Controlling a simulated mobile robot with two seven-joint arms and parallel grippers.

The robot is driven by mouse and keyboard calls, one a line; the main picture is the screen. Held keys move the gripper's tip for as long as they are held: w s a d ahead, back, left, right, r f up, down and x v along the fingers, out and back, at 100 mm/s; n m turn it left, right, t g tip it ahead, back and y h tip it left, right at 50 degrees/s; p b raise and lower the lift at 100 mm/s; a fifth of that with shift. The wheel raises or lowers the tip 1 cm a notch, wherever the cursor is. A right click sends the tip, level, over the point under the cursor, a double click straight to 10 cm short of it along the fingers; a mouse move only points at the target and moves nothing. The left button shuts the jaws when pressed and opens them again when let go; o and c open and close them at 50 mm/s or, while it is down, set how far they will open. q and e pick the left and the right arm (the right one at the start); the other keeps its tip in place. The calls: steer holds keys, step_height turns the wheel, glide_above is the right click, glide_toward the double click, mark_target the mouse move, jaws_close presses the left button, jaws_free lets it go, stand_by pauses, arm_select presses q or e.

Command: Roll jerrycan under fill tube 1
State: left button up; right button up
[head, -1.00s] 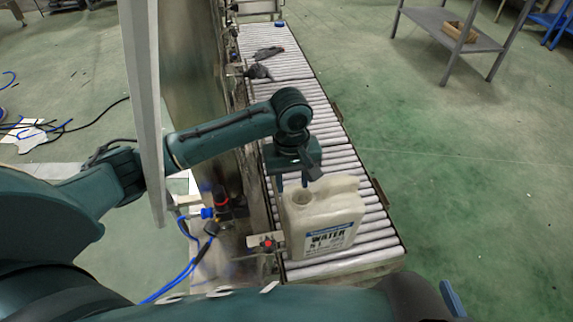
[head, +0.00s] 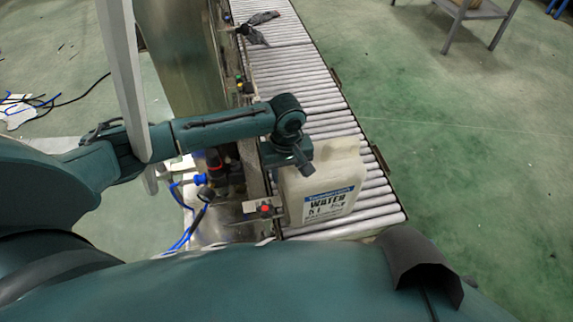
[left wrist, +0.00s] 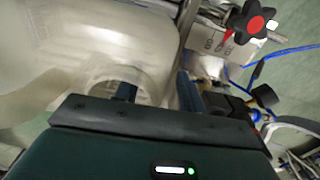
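The jerrycan (head: 325,187), pale and translucent with a blue-and-white WATER label, stands upright at the near end of the roller conveyor (head: 370,205). My left gripper (head: 285,160) is down at its top left, hiding its neck in the head view. In the left wrist view the jerrycan (left wrist: 85,45) fills the left side. My left gripper (left wrist: 156,90) has its fingers apart, one over or in the round neck opening, the other outside the rim; contact is unclear. I cannot make out fill tube 1. My right gripper is not in view.
A red-centred black knob on a metal bracket (head: 263,209) sits beside the jerrycan, with blue hoses (head: 182,235) to its left. Dark cloth-like items (head: 258,25) lie far up the conveyor. The rollers between are clear. A grey shelf (head: 470,10) stands at upper right.

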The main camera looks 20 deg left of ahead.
arm_select(q)
steer(key=shift+f, duration=0.2)
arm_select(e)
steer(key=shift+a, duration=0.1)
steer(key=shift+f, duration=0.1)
arm_select(q)
jaws_close()
jaws_free()
stand_by(0.4)
step_height(320, 180, up, 13)
steer(key=p, duration=0.4)
steer(key=shift+r, duration=0.15)
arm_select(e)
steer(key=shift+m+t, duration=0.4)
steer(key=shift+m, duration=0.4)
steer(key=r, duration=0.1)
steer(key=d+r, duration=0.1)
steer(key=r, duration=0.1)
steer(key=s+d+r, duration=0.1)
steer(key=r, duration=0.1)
